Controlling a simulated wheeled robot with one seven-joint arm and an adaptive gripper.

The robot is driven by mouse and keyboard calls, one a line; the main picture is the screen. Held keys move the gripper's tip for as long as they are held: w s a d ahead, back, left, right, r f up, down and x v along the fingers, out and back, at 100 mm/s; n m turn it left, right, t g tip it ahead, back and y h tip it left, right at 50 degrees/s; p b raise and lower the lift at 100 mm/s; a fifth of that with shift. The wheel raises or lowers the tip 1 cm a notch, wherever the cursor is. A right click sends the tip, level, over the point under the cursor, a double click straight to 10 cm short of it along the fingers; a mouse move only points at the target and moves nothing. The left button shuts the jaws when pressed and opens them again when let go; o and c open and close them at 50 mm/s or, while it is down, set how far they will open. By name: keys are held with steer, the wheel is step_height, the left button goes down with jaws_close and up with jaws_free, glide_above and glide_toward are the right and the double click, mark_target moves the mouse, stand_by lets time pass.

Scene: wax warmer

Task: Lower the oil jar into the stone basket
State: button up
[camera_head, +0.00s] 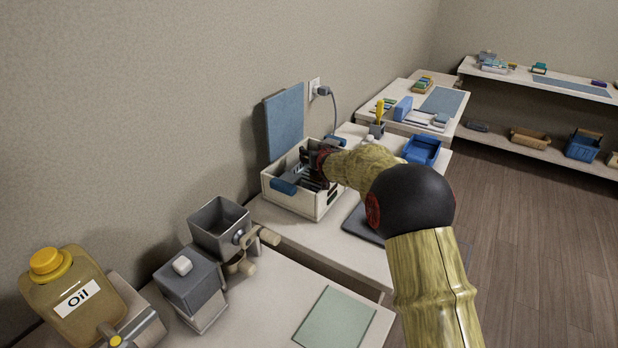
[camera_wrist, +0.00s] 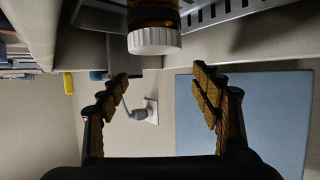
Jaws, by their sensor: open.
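My gripper (camera_head: 312,168) is at the cream box (camera_head: 333,203) on the middle table. In the wrist view my gripper (camera_wrist: 160,78) is open, with nothing between its fingers. An amber jar with a ribbed white cap (camera_wrist: 154,40), seemingly the oil jar, shows just beyond the fingertips, apart from them. Its body runs out of the picture and no label shows. Grey slotted metal (camera_wrist: 225,10), seemingly the stone basket, lies close beside the jar. I cannot tell whether the jar is inside it. In the head view my gripper and the box walls hide the jar.
A blue panel (camera_head: 284,122) stands behind the box, near a wall plug (camera_head: 323,91). A large jug labelled Oil (camera_head: 75,297) and grey hoppers (camera_head: 219,226) stand at the near left. A blue bin (camera_head: 422,150) lies beyond my arm. A green mat (camera_head: 335,318) is clear.

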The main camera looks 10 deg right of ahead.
steer(key=s+r+g, duration=0.1)
steer(key=s+r, duration=0.3)
steer(key=s, duration=0.7)
steer(key=s+r+g, duration=0.1)
steer(key=s+r, duration=0.2)
steer(key=s, duration=0.8)
steer(key=s+r+g, duration=0.2)
steer(key=s+r, duration=0.2)
steer(key=s, duration=0.8)
steer(key=s+f+g, duration=0.2)
steer(key=s+f, duration=0.1)
steer(key=s, duration=1.1)
steer(key=s+f+g, duration=0.2)
steer(key=s, duration=1.3)
steer(key=shift+a+f, duration=0.2)
steer(key=shift+f, duration=0.2)
